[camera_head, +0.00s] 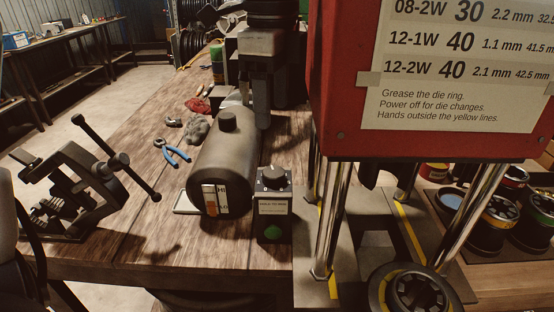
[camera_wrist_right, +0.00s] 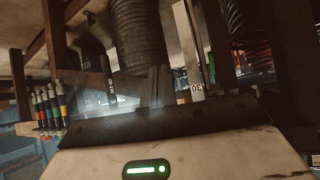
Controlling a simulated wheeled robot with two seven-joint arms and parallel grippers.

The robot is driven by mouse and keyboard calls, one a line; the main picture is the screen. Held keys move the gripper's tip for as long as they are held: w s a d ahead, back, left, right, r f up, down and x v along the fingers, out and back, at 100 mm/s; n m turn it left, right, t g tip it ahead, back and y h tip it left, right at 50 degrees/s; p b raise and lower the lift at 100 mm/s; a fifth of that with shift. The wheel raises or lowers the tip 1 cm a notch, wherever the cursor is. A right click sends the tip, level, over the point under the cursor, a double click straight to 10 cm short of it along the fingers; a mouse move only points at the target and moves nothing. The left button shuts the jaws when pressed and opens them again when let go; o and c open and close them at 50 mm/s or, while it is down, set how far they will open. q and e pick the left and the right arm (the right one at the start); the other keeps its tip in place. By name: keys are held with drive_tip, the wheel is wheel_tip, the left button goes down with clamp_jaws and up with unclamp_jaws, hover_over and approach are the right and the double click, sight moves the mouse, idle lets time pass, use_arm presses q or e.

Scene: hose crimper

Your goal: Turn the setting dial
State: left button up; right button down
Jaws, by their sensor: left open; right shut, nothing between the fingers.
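The setting dial (camera_head: 274,177) is a black round knob on top of a small dark control box (camera_head: 258,225). The box has a pale label and a green button on its front. No gripper touches the dial. Part of my left gripper's pale body (camera_head: 8,212) shows at the left edge of the head view, far from the dial. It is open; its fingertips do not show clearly. My right gripper (camera_wrist_right: 158,88) shows in the right wrist view with its dark fingers shut and empty. The dial cannot be made out in that view.
A dark tank (camera_head: 235,160) stands close left of the box. The red crimper housing (camera_head: 340,90) on steel posts (camera_head: 330,225) rises to the right. A black vise-like tool (camera_head: 75,190) is at the bench's left edge. Blue pliers (camera_head: 175,153) lie behind; the wooden front strip is clear.

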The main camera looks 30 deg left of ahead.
sight(274, 171)
use_arm(q)
wheel_tip(274, 171, down, 12)
drive_tip(key=shift+w+f, duration=0.1)
drive_tip(key=shift+w, duration=0.05)
idle(0.3)
drive_tip(key=c, duration=1)
